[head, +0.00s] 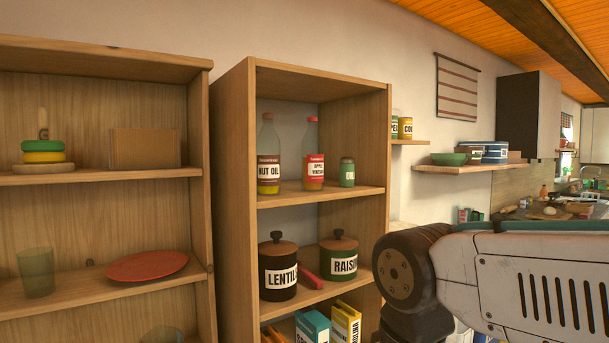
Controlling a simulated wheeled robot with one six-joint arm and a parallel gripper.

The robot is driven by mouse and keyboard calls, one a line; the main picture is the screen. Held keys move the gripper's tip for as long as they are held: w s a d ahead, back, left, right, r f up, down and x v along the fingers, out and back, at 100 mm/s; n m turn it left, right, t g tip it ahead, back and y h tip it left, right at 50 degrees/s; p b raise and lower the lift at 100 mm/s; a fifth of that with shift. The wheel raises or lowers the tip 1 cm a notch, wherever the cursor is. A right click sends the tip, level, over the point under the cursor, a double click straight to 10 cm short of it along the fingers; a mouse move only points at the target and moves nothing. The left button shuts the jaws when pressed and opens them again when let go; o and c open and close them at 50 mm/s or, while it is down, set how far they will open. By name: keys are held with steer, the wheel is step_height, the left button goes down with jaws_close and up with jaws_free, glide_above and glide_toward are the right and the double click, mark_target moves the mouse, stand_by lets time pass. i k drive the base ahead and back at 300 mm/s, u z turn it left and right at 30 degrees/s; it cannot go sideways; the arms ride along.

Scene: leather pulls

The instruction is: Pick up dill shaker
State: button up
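A small green shaker (347,173) with a pale lid and a white label stands upright on the upper shelf of the wooden unit in the middle. Its label is too small to read surely, but it looks like the dill shaker. To its left, apart from it, stands a red-capped bottle labelled apple vinegar (313,156). Part of my arm fills the lower right, to the right of the shelf unit. My gripper is not in view.
A nut oil bottle (268,157) shares the shelf (330,192). Below are lentils (278,277) and raisin (343,266) jars. The unit's side panels (233,200) bound the shelf. The left unit holds a red plate (146,266) and a glass (36,272).

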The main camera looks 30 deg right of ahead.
mark_target(346, 164)
steer(key=u, duration=1.4)
steer(key=i, duration=1.05)
steer(key=z, duration=1.8)
